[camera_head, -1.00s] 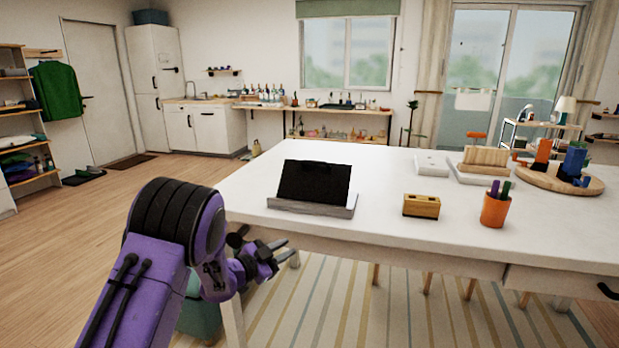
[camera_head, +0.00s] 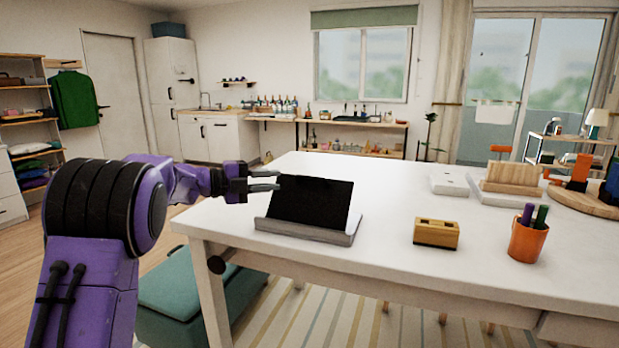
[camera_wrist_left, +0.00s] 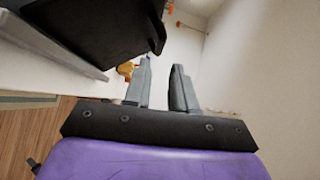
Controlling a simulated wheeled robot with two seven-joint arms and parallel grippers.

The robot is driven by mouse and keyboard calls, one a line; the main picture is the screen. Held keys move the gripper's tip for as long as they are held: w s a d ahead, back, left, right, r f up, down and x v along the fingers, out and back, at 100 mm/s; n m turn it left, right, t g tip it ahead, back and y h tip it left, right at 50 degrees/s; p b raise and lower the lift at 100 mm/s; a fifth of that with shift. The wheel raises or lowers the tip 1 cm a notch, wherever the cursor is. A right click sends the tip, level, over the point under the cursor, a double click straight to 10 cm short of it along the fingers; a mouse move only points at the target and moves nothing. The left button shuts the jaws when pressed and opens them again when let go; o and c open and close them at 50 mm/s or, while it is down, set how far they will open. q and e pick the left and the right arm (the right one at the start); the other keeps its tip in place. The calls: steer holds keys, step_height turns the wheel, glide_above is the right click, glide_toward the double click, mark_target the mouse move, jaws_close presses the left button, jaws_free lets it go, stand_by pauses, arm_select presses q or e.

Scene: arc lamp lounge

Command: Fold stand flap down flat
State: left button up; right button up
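The stand has a grey base (camera_head: 308,231) on the white table, near its left front edge. Its black flap (camera_head: 312,202) is raised and leans back from the base. My left gripper (camera_head: 279,180) is at the flap's upper left corner in the head view, with its two fingers apart and nothing between them. In the left wrist view, the dark flap (camera_wrist_left: 105,30) fills the upper left, beside the open fingers (camera_wrist_left: 162,80). I cannot tell whether a finger touches the flap. My right gripper is not in view.
On the table (camera_head: 390,270) to the right are a wooden block (camera_head: 436,233), an orange pen cup (camera_head: 527,240), a white box (camera_head: 449,185) and a wooden rack (camera_head: 512,178). A teal bench (camera_head: 175,295) stands on the floor at left. The table is clear immediately around the stand.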

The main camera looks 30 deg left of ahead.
mark_target(306, 178)
arm_select(q)
steer(key=p+x, duration=0.1)
steer(key=x, duration=0.8)
steer(key=shift+w+d, duration=0.1)
steer(key=shift+d, duration=0.05)
jaws_close()
